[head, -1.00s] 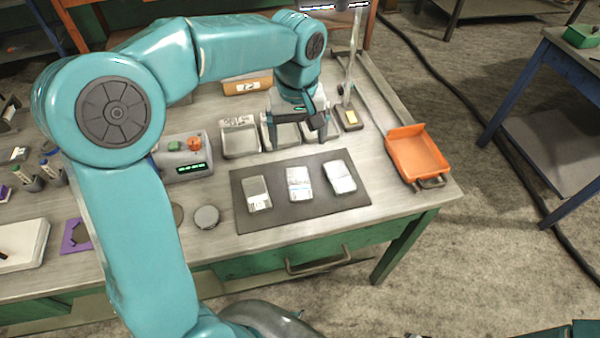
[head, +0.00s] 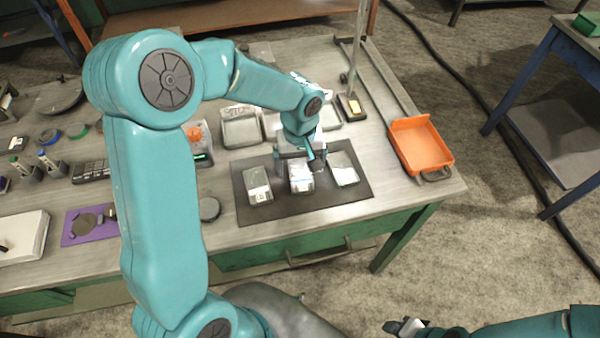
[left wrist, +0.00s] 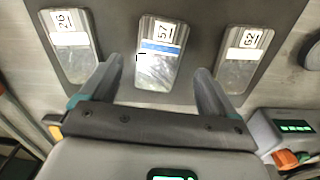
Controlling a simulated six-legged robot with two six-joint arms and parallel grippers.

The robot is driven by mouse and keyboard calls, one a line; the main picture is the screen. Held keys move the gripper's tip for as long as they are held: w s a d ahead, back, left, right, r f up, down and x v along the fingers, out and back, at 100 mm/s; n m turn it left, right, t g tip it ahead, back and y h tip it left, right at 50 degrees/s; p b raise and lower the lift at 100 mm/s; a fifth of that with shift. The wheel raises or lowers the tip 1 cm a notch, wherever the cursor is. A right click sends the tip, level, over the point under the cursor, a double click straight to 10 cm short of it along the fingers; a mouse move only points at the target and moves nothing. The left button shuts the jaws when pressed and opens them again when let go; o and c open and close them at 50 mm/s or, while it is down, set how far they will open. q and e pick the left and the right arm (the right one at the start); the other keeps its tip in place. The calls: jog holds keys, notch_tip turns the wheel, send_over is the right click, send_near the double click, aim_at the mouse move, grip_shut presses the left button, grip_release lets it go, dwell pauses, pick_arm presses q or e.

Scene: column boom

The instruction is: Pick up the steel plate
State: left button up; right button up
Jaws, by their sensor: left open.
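Three metallic plates lie on a dark mat (head: 338,206). The left plate (head: 258,187), middle plate (head: 302,182) and right plate (head: 343,169) each carry a white label. The left wrist view shows the middle plate (left wrist: 160,68) with a blue stripe and number, between a plate at left (left wrist: 73,48) and one at right (left wrist: 237,65). I cannot tell which is steel. My left gripper (head: 301,166) is open and empty above the middle plate, its fingers apart on either side. My right gripper (head: 405,326) shows only partly at the bottom edge.
Grey trays (head: 241,131) stand behind the mat. An orange tray (head: 421,147) is at the table's right end. A round grey disc (head: 209,209) lies left of the mat.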

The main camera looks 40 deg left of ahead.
aim_at(301, 174)
pick_arm(q)
jog(key=f, duration=0.2)
jog(key=shift+w+f, duration=0.2)
jog(key=shift+f, duration=0.15)
jog(key=shift+d+f, duration=0.1)
jog(key=shift+s, duration=0.2)
jog(key=shift+w, duration=0.2)
jog(key=c, duration=0.9)
grip_shut()
